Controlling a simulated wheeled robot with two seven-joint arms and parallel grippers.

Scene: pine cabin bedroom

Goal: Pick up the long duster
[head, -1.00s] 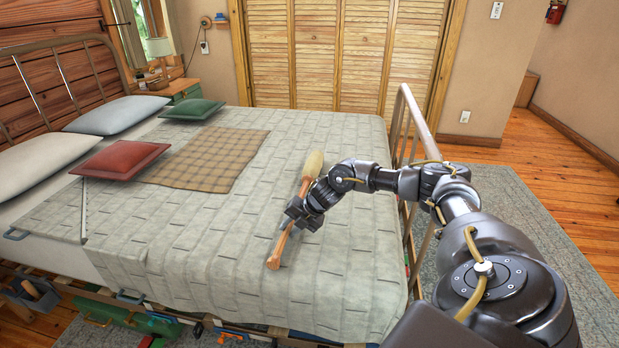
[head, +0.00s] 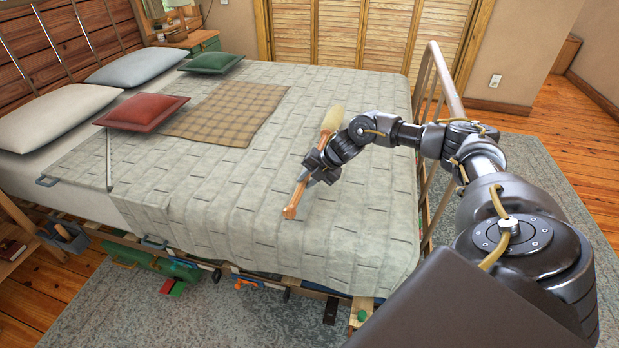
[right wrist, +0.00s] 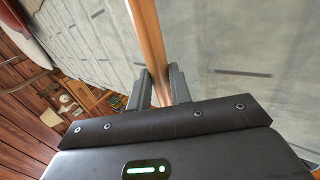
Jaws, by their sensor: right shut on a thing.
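The long duster has a wooden handle (head: 293,205) and a pale yellowish head (head: 333,117). It is over the bed's right part in the head view, its head pointing away from me. My right gripper (head: 308,178) is shut on the handle around its middle. In the right wrist view the handle (right wrist: 146,35) runs between the two fingers (right wrist: 158,92). I cannot tell whether the duster touches the blanket or hangs just above it. My left gripper is not in view.
The bed's blanket (head: 235,210) is mostly clear. A red pillow (head: 142,112), a green pillow (head: 211,63) and a plaid cloth (head: 228,113) lie farther back. The metal footboard (head: 440,95) stands close under my right arm. Several items, including a green case (head: 150,262), are under the bed.

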